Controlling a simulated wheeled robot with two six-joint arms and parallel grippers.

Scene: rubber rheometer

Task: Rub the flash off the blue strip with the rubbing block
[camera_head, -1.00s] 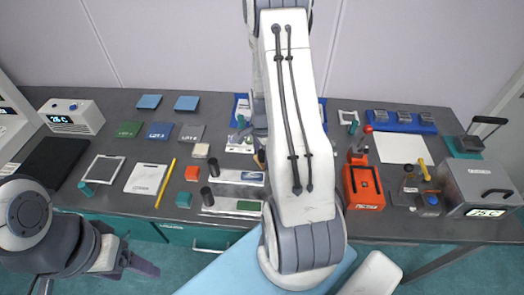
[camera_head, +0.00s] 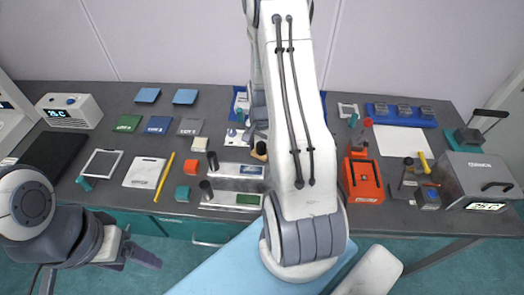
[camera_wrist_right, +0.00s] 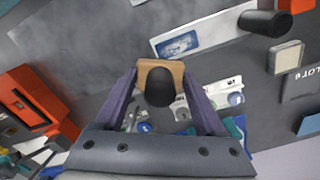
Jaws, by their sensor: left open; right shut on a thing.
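My right gripper (camera_wrist_right: 160,78) is shut on the rubbing block (camera_wrist_right: 150,66), a small wooden block with a black knob. The block (camera_head: 261,149) also shows in the head view, just left of my right arm, which hides most of that gripper. A blue strip (camera_wrist_right: 178,33) with pale marks lies on a long silver plate (camera_wrist_right: 226,24); the held block is close to it in the wrist picture but appears apart. The strip is small in the head view (camera_head: 250,170). My left gripper (camera_head: 136,257) is open and empty, low at the left, off the bench's front edge.
A second plate (camera_head: 222,198) with a green patch lies nearer the front. A teal block (camera_head: 182,193), an orange block (camera_head: 191,166) and a yellow stick (camera_head: 165,177) lie left. An orange device (camera_head: 363,182) stands right.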

